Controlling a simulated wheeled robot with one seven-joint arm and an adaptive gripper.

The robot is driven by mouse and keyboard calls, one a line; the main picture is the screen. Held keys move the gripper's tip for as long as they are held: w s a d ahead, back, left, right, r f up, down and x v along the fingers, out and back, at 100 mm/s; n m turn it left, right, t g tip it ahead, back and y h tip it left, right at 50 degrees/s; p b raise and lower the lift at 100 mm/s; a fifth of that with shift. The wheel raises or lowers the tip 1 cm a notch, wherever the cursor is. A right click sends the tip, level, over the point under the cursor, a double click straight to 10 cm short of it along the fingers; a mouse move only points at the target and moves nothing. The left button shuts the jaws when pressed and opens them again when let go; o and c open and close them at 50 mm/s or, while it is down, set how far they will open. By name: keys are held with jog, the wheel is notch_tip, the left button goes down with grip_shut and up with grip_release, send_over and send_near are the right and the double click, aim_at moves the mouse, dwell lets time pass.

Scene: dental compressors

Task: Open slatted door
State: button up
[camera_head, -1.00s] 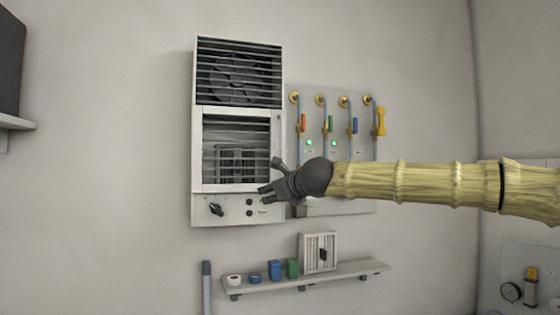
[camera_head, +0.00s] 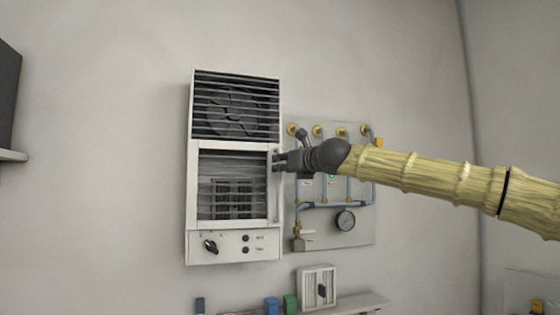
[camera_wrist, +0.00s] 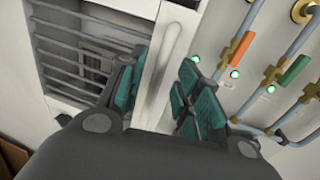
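The slatted door (camera_head: 205,210) is the white-framed panel with dark horizontal slats in the lower half of a wall cabinet. It looks closed. A pale upright handle (camera_head: 277,205) runs along its right edge. My gripper (camera_head: 277,161) is at the door's upper right edge, near the top of the handle. In the wrist view, the fingers of my gripper (camera_wrist: 158,88) are apart, with the handle (camera_wrist: 168,50) lying between them. The slats (camera_wrist: 85,45) show left of the fingers. I cannot tell whether either finger touches the handle, whose lower part is hidden.
A fan grille (camera_head: 236,105) is above the door and a control panel with a knob (camera_head: 210,247) is below. A panel with pipes, valves and a gauge (camera_head: 345,221) is close on the right. A shelf (camera_head: 360,303) holds small items below. The wall left of the cabinet is clear.

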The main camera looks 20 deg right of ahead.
jog(key=p+x, duration=0.1)
jog(key=x, duration=0.2)
jog(key=shift+c, duration=0.4)
grip_shut()
